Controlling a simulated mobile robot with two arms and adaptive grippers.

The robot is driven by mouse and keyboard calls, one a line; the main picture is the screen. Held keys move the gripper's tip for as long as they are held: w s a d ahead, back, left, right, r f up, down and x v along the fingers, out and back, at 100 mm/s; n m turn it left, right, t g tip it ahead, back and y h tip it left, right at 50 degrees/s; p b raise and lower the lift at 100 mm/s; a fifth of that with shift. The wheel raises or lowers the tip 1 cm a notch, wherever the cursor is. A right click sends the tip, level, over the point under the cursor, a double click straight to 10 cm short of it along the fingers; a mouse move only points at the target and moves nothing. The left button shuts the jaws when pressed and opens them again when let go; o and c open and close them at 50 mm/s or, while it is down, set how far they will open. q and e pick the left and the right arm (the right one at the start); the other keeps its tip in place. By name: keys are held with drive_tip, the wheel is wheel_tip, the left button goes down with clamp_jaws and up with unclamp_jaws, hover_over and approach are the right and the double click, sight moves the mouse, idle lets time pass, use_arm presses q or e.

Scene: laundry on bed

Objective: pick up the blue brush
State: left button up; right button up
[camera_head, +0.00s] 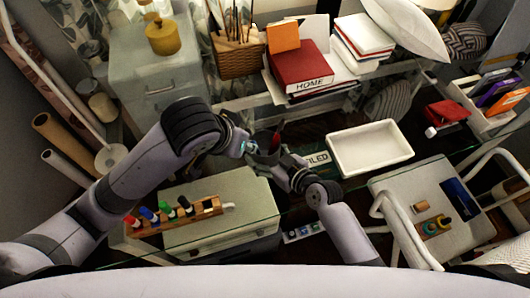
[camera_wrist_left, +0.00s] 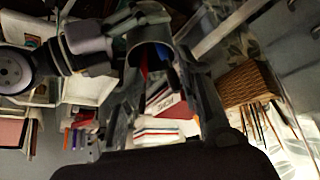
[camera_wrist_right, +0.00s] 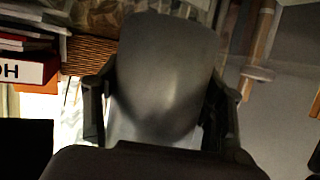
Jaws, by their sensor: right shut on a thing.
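A dark grey cup (camera_wrist_right: 165,75) fills the space between the fingers of my right gripper (camera_wrist_right: 165,115), which is shut on it. In the head view the cup (camera_head: 263,157) is held above the desk, between my two grippers. In the left wrist view I look at the cup's round opening (camera_wrist_left: 150,42); something blue (camera_wrist_left: 173,76), perhaps the blue brush, and something red (camera_wrist_left: 144,66) show there. My left gripper (camera_wrist_left: 165,100) has its fingers apart, close to the cup. The fingertips are dark, and I cannot tell whether they touch the brush.
A white tray (camera_head: 368,147) lies right of the cup. A wicker basket with sticks (camera_head: 238,57) and a red book (camera_head: 302,68) stand behind. A chair (camera_head: 420,205) is at right.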

use_arm(q)
drive_tip(key=shift+o, duration=0.3)
drive_tip(key=w+d+r+t+h, duration=0.1)
drive_tip(key=w+d+r, duration=0.1)
drive_tip(key=w+r, duration=0.2)
drive_tip(key=shift+r+t+h, duration=0.15)
drive_tip(key=shift+t+h, duration=0.15)
drive_tip(key=shift+h, duration=0.1)
drive_tip(key=s+d+r+n+t+h, duration=0.1)
drive_tip(key=s+d+n+t+h, duration=0.1)
drive_tip(key=s+d+n+h, duration=0.35)
drive_tip(key=s+d+r+n+t+h, duration=0.1)
drive_tip(key=s+d+n+h, duration=0.2)
drive_tip(key=d+n+h, duration=0.55)
drive_tip(key=s+a+f+n+t+y, duration=0.1)
drive_tip(key=a+f+n+t+y, duration=0.55)
drive_tip(key=n, duration=0.85)
drive_tip(key=s+a+f+n+t+y, duration=0.15)
drive_tip(key=a+f+n+y, duration=0.25)
drive_tip(key=a+n+y, duration=0.65)
drive_tip(key=w+d+n, duration=0.1)
drive_tip(key=w, duration=0.3)
drive_tip(key=w+n+y, duration=0.1)
drive_tip(key=w, duration=0.3)
drive_tip(key=w+d+n, duration=0.1)
drive_tip(key=w, duration=0.3)
drive_tip(key=shift+d+n, duration=0.3)
drive_tip(key=shift+n, duration=0.05)
drive_tip(key=shift+s, duration=0.1)
clamp_jaws()
